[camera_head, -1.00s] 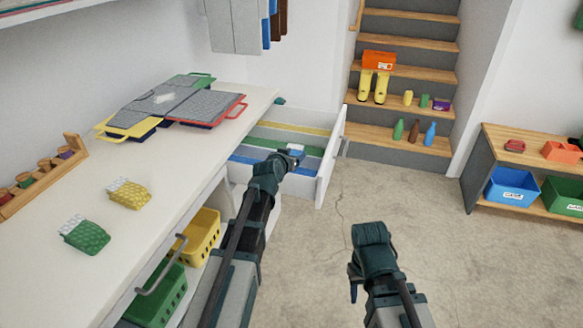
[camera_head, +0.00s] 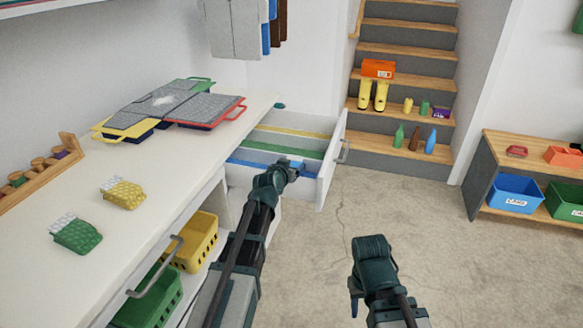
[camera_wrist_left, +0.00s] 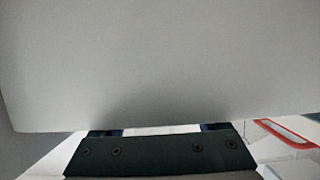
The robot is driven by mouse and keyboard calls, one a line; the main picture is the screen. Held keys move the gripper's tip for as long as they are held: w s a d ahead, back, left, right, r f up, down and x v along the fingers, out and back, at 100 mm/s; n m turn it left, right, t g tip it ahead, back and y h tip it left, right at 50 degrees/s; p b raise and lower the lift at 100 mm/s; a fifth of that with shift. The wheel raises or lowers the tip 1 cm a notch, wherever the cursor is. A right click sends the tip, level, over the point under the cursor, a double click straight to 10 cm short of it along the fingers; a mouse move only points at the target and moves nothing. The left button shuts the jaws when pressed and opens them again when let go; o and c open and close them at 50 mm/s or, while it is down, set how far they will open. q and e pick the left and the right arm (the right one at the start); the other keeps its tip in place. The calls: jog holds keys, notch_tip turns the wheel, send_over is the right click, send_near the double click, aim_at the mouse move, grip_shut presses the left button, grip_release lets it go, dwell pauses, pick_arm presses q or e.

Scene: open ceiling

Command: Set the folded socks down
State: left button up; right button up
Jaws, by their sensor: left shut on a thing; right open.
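My left gripper (camera_head: 292,166) is low at the open drawer (camera_head: 325,180), over its near blue strip (camera_head: 255,168). It is shut; the blue and white folded socks seen in it earlier are now hidden. In the left wrist view, a pale panel covers the fingertips. Green folded socks (camera_head: 76,234) and yellow folded socks (camera_head: 123,193) with white tops lie apart on the white counter (camera_head: 150,240). My right gripper (camera_head: 354,296) is open over the floor, with nothing visible in it.
The drawer also has green (camera_head: 290,151) and yellow (camera_head: 300,134) strips. Trays (camera_head: 170,105) and a wooden rack (camera_head: 40,180) occupy the counter. Yellow (camera_head: 197,245) and green (camera_head: 155,300) baskets are below it. The floor to the right is clear.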

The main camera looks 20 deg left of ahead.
pick_arm(q)
jog(key=shift+s+d+f, duration=0.1)
jog(key=shift+s+f, duration=0.15)
jog(key=shift+f, duration=0.15)
jog(key=o, duration=1.3)
jog(key=shift+r+p, duration=0.45)
jog(key=shift+p, duration=0.2)
jog(key=p+v, duration=0.1)
jog(key=v, duration=0.3)
jog(key=p+v, duration=0.2)
jog(key=v, duration=0.1)
jog(key=p+v, duration=0.1)
jog(key=v, duration=0.3)
jog(key=shift+s+r, duration=0.2)
jog(key=shift+r, duration=0.2)
